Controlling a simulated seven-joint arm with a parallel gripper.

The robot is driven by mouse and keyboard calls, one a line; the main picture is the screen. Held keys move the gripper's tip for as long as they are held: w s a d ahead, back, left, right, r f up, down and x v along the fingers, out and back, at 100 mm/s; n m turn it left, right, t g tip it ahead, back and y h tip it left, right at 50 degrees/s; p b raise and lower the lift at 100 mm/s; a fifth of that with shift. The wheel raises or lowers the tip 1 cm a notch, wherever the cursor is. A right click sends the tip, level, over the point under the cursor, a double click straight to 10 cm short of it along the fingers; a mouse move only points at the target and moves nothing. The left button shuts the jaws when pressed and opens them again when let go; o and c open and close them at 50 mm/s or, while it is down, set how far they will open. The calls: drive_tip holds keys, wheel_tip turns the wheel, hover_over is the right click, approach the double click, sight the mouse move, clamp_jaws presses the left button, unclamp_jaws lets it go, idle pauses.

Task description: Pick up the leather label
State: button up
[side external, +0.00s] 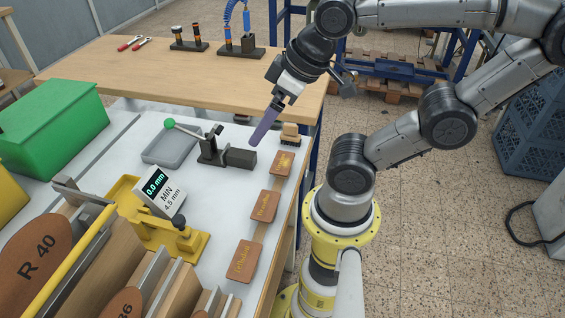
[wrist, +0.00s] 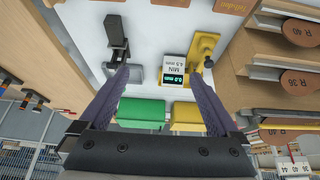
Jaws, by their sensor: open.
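Three brown leather labels with gold lettering lie in a column along the right side of the white worktop in the side view: a far one (side external: 282,163), a middle one (side external: 264,206) and a near one (side external: 243,262). My gripper (side external: 256,142) has purple fingers and hangs tilted above the worktop, near the black block and short of the far label. In the wrist view my gripper (wrist: 159,73) is open and empty, its fingers wide apart.
A black press with a green-knobbed lever (side external: 211,147) stands by a grey tray (side external: 170,146). A yellow gauge (side external: 183,243) with a display (side external: 158,190) stands left of the labels. Green (side external: 58,125) and yellow bins are left.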

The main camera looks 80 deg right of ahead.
drive_tip(key=m+g, duration=0.6)
drive_tip(key=m, duration=1.2)
hover_over(283, 162)
wheel_tip(283, 162, down, 7)
wheel_tip(283, 162, down, 14)
drive_tip(key=shift+r, duration=0.2)
drive_tip(key=c, duration=1.4)
